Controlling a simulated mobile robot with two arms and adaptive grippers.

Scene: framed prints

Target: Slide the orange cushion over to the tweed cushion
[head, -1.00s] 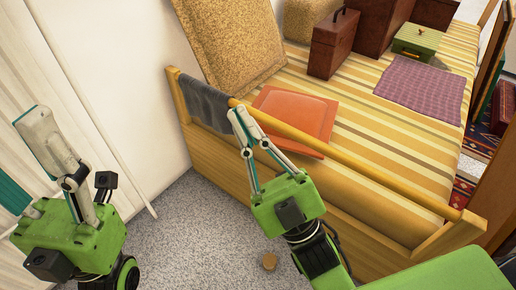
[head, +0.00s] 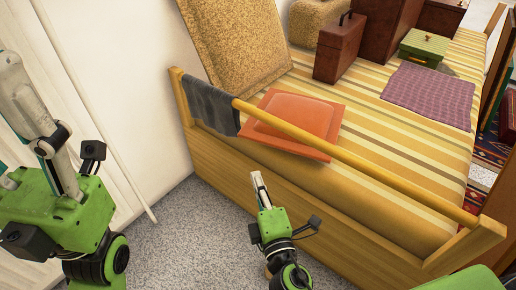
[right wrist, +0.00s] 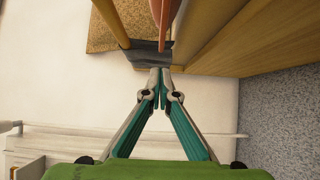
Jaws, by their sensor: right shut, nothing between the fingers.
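The orange cushion (head: 292,122) lies flat on the striped bed cover at the near end, partly behind the wooden end rail. It shows as a thin edge in the right wrist view (right wrist: 161,22). A large tan speckled cushion, likely the tweed one (head: 235,50), stands leaning at the wall side, left of and behind the orange cushion, with a gap between them. My right gripper (head: 257,174) is shut and empty, outside the bed, in front of and below the rail. My left gripper (head: 8,120) is at the left edge, fingers apart, partly cut off, away from both cushions.
The wooden rail (head: 370,168) runs across the bed end, with a grey cloth (head: 209,104) over its left part. A similar tan cushion (head: 313,20), a brown case (head: 340,50), a green box (head: 423,46) and a purple cloth (head: 430,94) are farther back.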

